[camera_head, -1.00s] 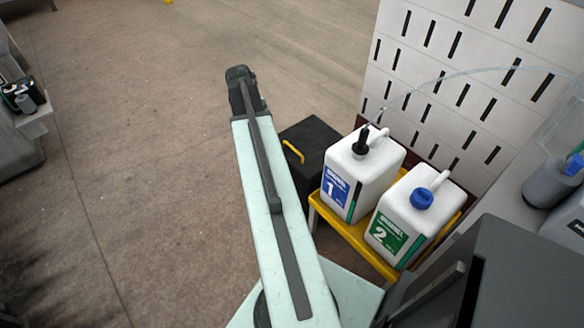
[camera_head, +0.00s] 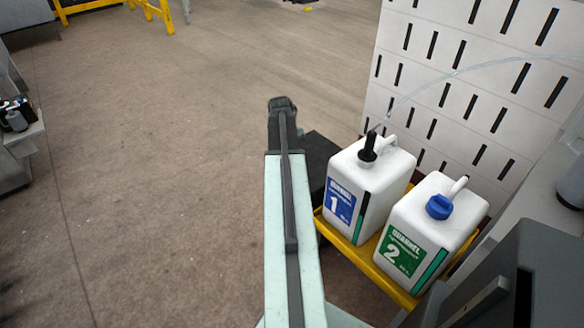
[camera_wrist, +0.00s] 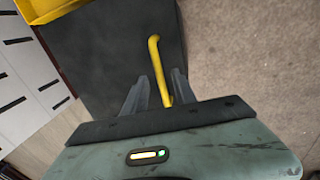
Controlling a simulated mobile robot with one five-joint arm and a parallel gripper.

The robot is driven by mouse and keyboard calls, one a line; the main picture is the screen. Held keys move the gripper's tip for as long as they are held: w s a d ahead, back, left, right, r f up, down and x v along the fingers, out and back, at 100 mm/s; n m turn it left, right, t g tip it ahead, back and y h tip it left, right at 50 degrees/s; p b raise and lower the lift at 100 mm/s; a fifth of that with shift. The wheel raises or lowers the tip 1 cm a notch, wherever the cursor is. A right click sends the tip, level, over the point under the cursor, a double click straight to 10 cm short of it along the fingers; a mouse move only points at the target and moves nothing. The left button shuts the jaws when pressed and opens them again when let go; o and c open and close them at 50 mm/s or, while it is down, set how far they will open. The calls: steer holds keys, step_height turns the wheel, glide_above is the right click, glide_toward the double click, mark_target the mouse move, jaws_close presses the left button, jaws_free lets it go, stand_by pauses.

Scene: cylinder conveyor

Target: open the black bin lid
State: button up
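The black bin (camera_head: 323,152) stands on the floor, mostly hidden behind my arm in the head view. In the wrist view its dark lid (camera_wrist: 105,50) looks flat and shut. The yellow handle (camera_wrist: 154,50) runs across the lid down toward my gripper (camera_wrist: 161,80). My gripper's two fingers are apart, one on each side of the handle's near end in the picture. I cannot tell whether they touch it or how far above it they are. In the head view the handle and the fingers are hidden.
White jugs marked 1 (camera_head: 368,185) and 2 (camera_head: 425,232) stand in a yellow tray (camera_head: 341,240) right of the bin. A thin clear tube reaches jug 1. A slotted white panel (camera_head: 470,75) rises behind. Open floor (camera_head: 150,180) lies to the left.

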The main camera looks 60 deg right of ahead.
steer(key=shift+f, duration=0.3)
jaws_close()
steer(key=shift+d, duration=0.1)
stand_by(1.1)
